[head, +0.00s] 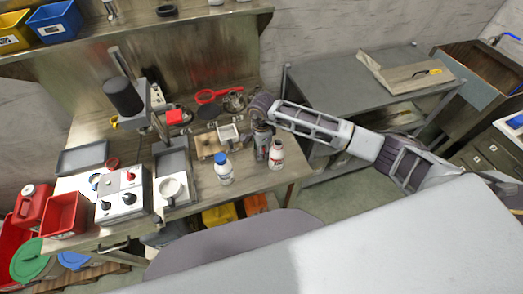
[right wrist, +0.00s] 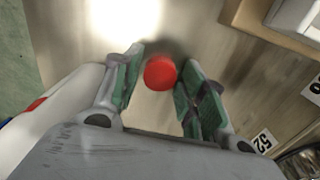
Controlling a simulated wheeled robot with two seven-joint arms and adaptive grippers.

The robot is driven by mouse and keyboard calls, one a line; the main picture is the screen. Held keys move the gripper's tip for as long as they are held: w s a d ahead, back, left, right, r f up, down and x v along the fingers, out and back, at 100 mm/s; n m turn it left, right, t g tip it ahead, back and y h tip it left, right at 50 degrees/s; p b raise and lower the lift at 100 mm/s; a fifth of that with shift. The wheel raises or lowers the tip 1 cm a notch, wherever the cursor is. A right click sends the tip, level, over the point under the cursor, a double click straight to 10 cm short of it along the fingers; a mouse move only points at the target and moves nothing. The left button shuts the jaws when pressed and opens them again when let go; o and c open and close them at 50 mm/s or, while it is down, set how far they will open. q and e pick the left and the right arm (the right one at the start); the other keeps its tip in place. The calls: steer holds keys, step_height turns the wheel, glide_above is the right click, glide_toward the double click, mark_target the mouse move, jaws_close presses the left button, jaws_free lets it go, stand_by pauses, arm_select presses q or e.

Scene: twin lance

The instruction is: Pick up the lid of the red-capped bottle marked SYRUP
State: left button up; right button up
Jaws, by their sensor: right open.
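In the head view a white bottle with a red label and red cap (head: 276,155) stands near the bench's front edge; I cannot read its marking. My right gripper (head: 262,148) is just left of it, pointing down. In the right wrist view a round red cap (right wrist: 160,73) lies between the open fingers of my right gripper (right wrist: 158,85), nearer the right finger. I cannot tell whether they touch it, or what is under it. A white bottle with a blue cap (head: 223,168) stands to the left. My left gripper is not in view.
A wooden block with a white part (head: 228,133) stands behind the bottles. In the right wrist view number labels (right wrist: 265,142) lie to the right. A grey table (head: 350,85) stands at the right.

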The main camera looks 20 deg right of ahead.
stand_by(0.3)
steer(key=c, duration=0.5)
step_height(320, 180, up, 18)
steer(key=b, duration=0.3)
stand_by(0.6)
stand_by(0.4)
